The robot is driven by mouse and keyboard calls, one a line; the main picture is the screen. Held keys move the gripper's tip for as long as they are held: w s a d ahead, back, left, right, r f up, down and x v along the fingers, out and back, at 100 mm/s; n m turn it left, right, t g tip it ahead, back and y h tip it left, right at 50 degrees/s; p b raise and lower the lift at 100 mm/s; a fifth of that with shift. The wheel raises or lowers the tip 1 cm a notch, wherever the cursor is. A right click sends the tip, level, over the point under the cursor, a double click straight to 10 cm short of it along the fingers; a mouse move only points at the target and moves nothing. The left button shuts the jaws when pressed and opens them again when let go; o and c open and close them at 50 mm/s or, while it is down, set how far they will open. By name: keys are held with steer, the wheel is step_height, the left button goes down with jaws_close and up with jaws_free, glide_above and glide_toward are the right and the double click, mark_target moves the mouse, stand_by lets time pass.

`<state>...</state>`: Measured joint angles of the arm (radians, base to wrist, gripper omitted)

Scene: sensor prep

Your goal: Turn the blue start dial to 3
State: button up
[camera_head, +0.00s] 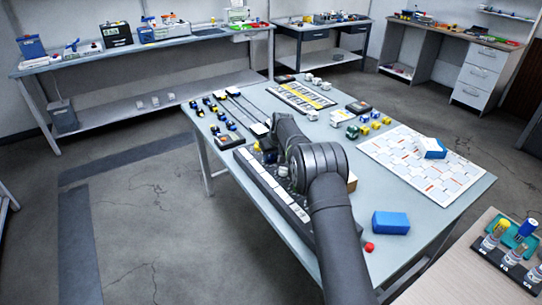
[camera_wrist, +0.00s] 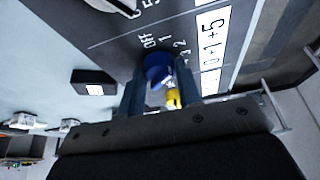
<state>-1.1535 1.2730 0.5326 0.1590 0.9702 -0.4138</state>
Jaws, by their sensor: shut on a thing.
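The blue start dial (camera_wrist: 157,66) sits on a dark grey panel (camera_wrist: 112,48) in the wrist view. My gripper (camera_wrist: 160,88) has a finger on each side of the dial and is shut on it. A yellow part (camera_wrist: 173,99) shows just below the dial, between the fingers. I cannot tell exactly which mark the dial points to. In the head view, my arm hides the dial and my gripper; part of the long panel (camera_head: 268,187) shows beside the arm.
White labels with "+1" and "+5" (camera_wrist: 212,45) lie right of the dial. On the table, a blue box (camera_head: 390,222) and a red piece (camera_head: 369,247) lie right of my arm. A patterned board (camera_head: 405,165) lies farther right. Small blocks stand behind.

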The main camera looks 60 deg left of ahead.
steer(key=m, duration=0.2)
steer(key=m+t, duration=0.1)
steer(key=m, duration=0.1)
steer(key=shift+s+m+t+h, duration=0.15)
steer(key=shift+m+t+h, duration=0.15)
steer(key=shift+s+a+m+t+h, duration=0.1)
steer(key=shift+m+t+h, duration=0.35)
steer(key=shift+m, duration=1.15)
steer(key=o, duration=1)
steer(key=shift+c, duration=0.2)
steer(key=v, duration=1.7)
steer(key=shift+s, duration=0.25)
steer(key=shift+r, duration=0.1)
